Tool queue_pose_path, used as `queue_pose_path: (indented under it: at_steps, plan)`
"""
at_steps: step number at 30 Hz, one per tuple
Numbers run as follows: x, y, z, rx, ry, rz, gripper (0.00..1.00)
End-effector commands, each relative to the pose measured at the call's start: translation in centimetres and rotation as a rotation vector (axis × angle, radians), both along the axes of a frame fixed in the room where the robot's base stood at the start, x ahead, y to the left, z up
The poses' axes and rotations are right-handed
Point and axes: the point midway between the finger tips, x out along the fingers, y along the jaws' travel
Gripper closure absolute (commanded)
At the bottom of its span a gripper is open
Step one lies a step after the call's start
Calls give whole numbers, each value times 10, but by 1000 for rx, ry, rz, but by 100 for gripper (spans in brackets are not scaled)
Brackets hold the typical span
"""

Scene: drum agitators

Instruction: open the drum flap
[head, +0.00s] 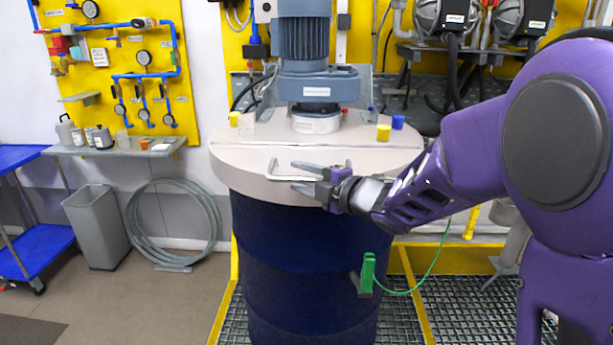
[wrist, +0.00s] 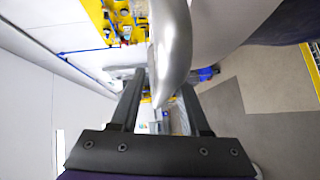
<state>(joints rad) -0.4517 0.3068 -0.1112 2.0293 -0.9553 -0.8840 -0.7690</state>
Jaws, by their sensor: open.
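The drum flap (head: 238,166) is the pale front part of the lid on a dark blue drum (head: 300,255). It lies flat and closed, with a seam behind it. A silver bar handle (head: 272,169) sticks out at the flap's front. My gripper (head: 299,177) is at the handle, coming from the right, with its fingers spread one above the other. In the wrist view, the handle (wrist: 172,45) shows as a large curved metal bar between the two open fingers of my gripper (wrist: 162,85). I cannot tell whether either finger touches it.
A motor (head: 303,60) stands on the rear part of the lid, with small yellow and blue caps near it. A green clamp (head: 368,272) with a green cable hangs at the drum's right. A grey bin (head: 95,226) and coiled hose stand left. The floor in front left is clear.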

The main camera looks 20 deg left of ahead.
Motion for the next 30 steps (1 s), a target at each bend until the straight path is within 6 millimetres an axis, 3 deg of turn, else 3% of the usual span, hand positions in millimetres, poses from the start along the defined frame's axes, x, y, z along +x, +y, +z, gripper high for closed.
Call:
queue_pose_path:
  at_steps: [11,19,30]
  plan:
    - [4,6,-1,-1,1,0,54]
    - [3,6,-1,-1,1,0,100]
    - [3,6,-1,-1,1,0,100]
